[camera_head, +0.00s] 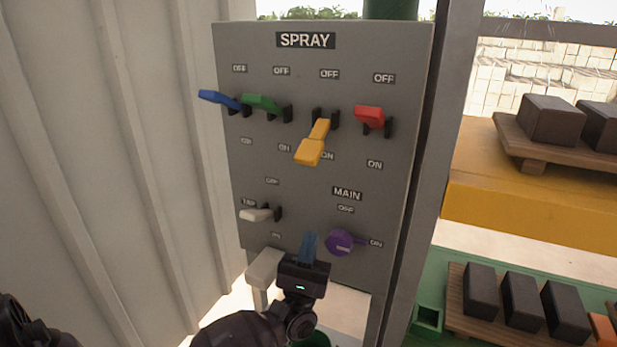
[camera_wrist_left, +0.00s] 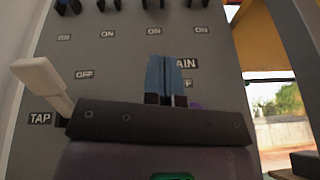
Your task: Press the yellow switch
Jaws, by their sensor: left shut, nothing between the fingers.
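The yellow switch (camera_head: 312,146) is on the grey panel (camera_head: 300,205) in the head view, in the upper row between the green and red switches. Its lever points down toward the ON label. My left gripper (camera_head: 309,240) is shut and empty, with blue fingertips pointing up. In the head view it shows below the yellow switch, near the MAIN label and left of the purple knob. In the left wrist view the shut fingers (camera_wrist_left: 166,78) stand in front of the panel, and the yellow lever cannot be made out. My right gripper is not in view.
Blue (camera_head: 219,99), green (camera_head: 262,103) and red (camera_head: 369,117) levers stick out beside the yellow one. A white TAP lever (camera_head: 256,214) and a purple knob (camera_head: 340,242) are lower. A corrugated wall (camera_head: 110,130) stands left; dark blocks (camera_head: 549,119) lie on racks at right.

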